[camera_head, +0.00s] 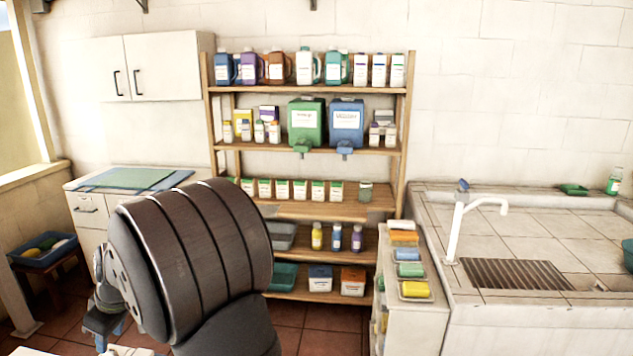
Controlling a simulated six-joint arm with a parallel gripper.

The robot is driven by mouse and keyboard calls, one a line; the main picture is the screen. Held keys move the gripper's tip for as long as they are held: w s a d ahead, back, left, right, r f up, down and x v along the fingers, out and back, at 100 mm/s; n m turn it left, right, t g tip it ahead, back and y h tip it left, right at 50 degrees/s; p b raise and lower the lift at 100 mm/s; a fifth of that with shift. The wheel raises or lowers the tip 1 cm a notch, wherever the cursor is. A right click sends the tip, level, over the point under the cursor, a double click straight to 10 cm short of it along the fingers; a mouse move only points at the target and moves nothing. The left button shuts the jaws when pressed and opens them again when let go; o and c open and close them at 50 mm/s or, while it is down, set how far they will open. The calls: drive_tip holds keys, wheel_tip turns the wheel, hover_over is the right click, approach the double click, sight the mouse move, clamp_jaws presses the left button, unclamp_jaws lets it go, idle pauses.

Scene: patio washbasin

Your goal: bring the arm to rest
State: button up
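My arm shows as a large dark ribbed link in the lower left of the head view, rising from the bottom edge. Beside it at the far lower left is a small grey-blue mechanism that looks like my gripper (104,322). It is partly hidden behind the dark link, and its fingertips cannot be made out. Whether it is open or shut, or holds anything, I cannot tell.
A wooden shelf (300,213) with bottles and boxes stands at the back. A tiled washbasin (520,240) with a white tap (456,230) is on the right. A narrow stand (415,318) with colored sponges adjoins it. A cabinet (92,212) stands left.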

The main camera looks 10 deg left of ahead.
sight(109, 350)
drive_tip(key=v, duration=1.3)
drive_tip(key=x, duration=1.7)
drive_tip(key=shift+a+f, duration=0.1)
drive_tip(key=shift+f, duration=0.25)
drive_tip(key=shift+s+r+m, duration=0.1)
drive_tip(key=shift+r+m, duration=0.05)
drive_tip(key=shift+m, duration=0.35)
drive_tip(key=shift+m+t, duration=0.7)
drive_tip(key=shift+m, duration=0.7)
drive_tip(key=shift+s+a+m+t+h, duration=0.1)
drive_tip(key=shift+m+t+h, duration=0.25)
drive_tip(key=shift+m, duration=0.85)
drive_tip(key=shift+s+m+t+h, duration=0.15)
drive_tip(key=shift+m+t, duration=0.4)
drive_tip(key=shift+m, duration=0.65)
drive_tip(key=shift+r, duration=0.3)
drive_tip(key=v, duration=0.8)
